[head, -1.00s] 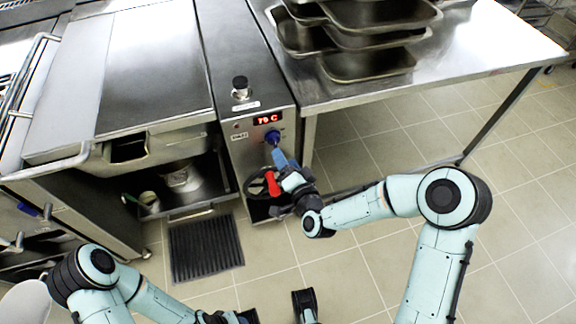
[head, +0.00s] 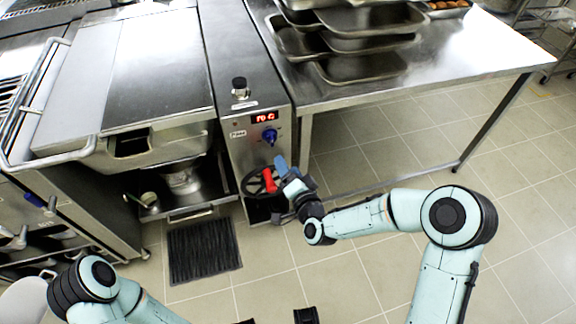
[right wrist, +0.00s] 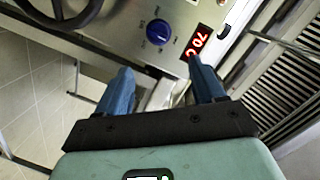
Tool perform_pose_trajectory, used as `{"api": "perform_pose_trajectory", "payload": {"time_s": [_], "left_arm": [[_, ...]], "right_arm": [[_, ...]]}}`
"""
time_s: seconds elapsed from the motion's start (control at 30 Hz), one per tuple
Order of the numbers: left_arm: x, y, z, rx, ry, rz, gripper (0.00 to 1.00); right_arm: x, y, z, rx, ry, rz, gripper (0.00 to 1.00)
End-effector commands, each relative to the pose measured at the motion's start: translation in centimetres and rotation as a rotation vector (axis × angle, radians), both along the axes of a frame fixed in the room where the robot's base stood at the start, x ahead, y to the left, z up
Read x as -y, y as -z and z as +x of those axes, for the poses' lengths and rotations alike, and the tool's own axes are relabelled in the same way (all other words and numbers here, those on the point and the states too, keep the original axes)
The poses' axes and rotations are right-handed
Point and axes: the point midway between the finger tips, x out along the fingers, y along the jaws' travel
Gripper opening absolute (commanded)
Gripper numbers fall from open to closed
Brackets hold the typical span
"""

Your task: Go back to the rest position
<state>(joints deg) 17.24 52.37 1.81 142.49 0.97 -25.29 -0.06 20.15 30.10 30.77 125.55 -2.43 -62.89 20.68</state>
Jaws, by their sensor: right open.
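My right gripper (head: 281,163) has blue fingers and is in front of the control panel (head: 246,150), just below and right of the blue knob (head: 270,135). In the right wrist view, its fingers (right wrist: 161,88) are apart with nothing between them. The blue knob (right wrist: 159,32) shows beyond the fingers, clear of them. The red display (head: 264,117) above the knob reads 70 C; it also shows in the right wrist view (right wrist: 198,40).
A black handwheel with a red handle (head: 269,181) is close beside the right gripper, on its left. A steel table (head: 440,60) with stacked pans (head: 360,68) stands to the right. A dark floor grate (head: 204,251) lies below. The tiled floor at right is open.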

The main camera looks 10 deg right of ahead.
Motion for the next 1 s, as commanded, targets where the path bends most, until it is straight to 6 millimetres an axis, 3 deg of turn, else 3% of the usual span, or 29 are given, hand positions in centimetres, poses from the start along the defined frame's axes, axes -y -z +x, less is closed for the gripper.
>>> {"api": "perform_pose_trajectory", "payload": {"time_s": [0.27,0.37,0.47,0.57,0.7,0.83,1.0], "left_arm": [[0.0,0.0,0.0,0.000,0.000,0.000,0.43],[0.0,0.0,0.0,0.000,0.000,0.000,0.43],[0.0,0.0,0.0,-0.001,0.000,0.000,0.43],[0.0,0.0,0.0,-0.001,0.000,0.000,0.43],[0.0,0.0,0.0,-0.001,0.000,0.000,0.43],[0.0,0.0,0.0,-0.001,0.000,0.000,0.43],[0.0,0.0,0.0,-0.001,0.000,0.000,0.43]], "right_arm": [[0.0,0.4,-0.1,-0.009,-0.002,-0.003,0.68],[-0.1,2.7,-0.9,-0.070,-0.019,-0.024,0.68],[-0.2,7.7,-2.9,-0.204,-0.062,-0.070,0.68],[-0.4,14.1,-6.7,-0.390,-0.132,-0.128,0.68],[-0.4,22.1,-14.0,-0.665,-0.249,-0.202,0.68],[-0.2,27.8,-22.3,-0.919,-0.379,-0.248,0.68],[0.4,31.8,-34.8,-1.253,-0.573,-0.272,0.68]]}}
